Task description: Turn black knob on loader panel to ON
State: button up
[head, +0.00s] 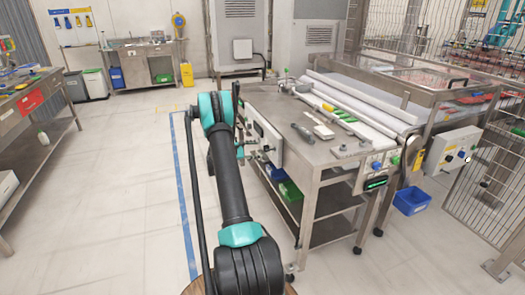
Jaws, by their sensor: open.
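A white panel box (268,148) is mounted on the left end of the steel workbench, with small dark parts on its face. These are too small to tell which is the black knob or where it points. My arm reaches forward from the bottom of the head view. My gripper (251,153) is small and partly hidden by my arm, close in front of this panel. It is open; I cannot tell whether it touches anything. A second control panel (376,171) with blue and green buttons sits at the bench's front right corner. A grey box (451,150) with a dark knob hangs on the fence.
The steel workbench (318,152) carries tools and long white rolls (362,98). Blue and green bins stand on its lower shelf. A blue bin (411,201) is on the floor at right. A mesh fence (492,185) closes the right side. The floor (120,190) at left is clear.

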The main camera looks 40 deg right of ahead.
jog(key=shift+x, duration=2.5)
jog(key=c, duration=1.2)
jog(key=shift+o, duration=0.2)
jog(key=shift+s, duration=0.1)
jog(key=shift+f+m+h, duration=0.15)
jog(key=shift+m+h, duration=0.9)
jog(key=shift+m, duration=1.8)
jog(key=shift+f+m+h, duration=0.15)
jog(key=shift+m+h, duration=0.95)
jog(key=shift+m, duration=1.7)
jog(key=shift+f+m+h, duration=0.15)
jog(key=shift+m+h, duration=0.9)
jog(key=shift+m, duration=1.8)
